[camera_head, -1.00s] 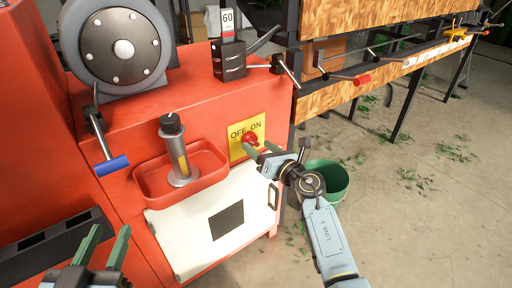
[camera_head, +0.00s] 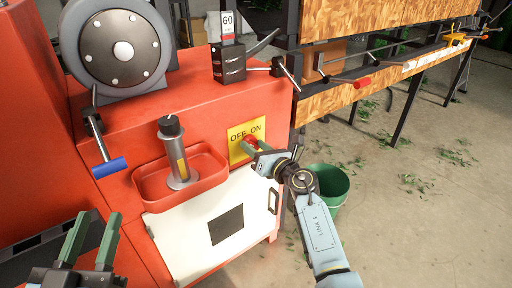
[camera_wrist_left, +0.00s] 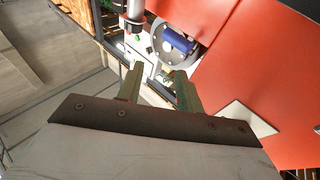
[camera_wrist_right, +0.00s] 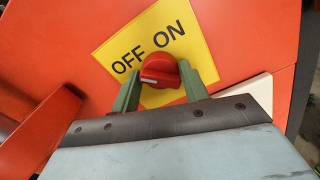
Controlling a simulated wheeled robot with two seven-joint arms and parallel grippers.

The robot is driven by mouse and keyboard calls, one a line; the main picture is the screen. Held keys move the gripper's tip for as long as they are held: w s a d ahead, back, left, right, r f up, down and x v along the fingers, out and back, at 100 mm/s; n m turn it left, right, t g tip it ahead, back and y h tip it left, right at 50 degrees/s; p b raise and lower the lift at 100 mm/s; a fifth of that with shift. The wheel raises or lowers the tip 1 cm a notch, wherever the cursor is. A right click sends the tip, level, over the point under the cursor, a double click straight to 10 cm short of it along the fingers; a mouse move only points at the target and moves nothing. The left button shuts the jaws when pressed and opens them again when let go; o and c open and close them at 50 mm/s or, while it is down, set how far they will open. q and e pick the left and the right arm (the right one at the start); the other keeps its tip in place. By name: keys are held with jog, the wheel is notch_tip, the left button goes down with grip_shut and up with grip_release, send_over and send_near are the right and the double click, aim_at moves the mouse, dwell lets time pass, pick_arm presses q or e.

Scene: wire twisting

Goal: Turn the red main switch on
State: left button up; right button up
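The red main switch (camera_wrist_right: 160,70) is a round knob on a yellow plate (camera_wrist_right: 186,38) marked OFF and ON. The white mark on its grip points to the left in the right wrist view. In the head view the switch (camera_head: 250,143) is partly hidden by my right gripper (camera_head: 255,147). In the right wrist view, the right gripper (camera_wrist_right: 162,84) is open with one finger on each side of the knob. A small gap shows by the left finger; contact at the right finger is unclear. My left gripper (camera_head: 97,215) is open and empty, low at the left.
The red machine carries a red tray (camera_head: 150,192) with a metal cylinder (camera_head: 180,160), a blue-handled lever (camera_head: 108,167) and a white front panel (camera_head: 195,245). A green bucket (camera_head: 330,185) stands on the floor behind my right arm. Open floor lies at the right.

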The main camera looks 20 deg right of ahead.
pick_arm(q)
jog(key=shift+f, duration=0.1)
pick_arm(e)
jog(key=shift+c, duration=0.5)
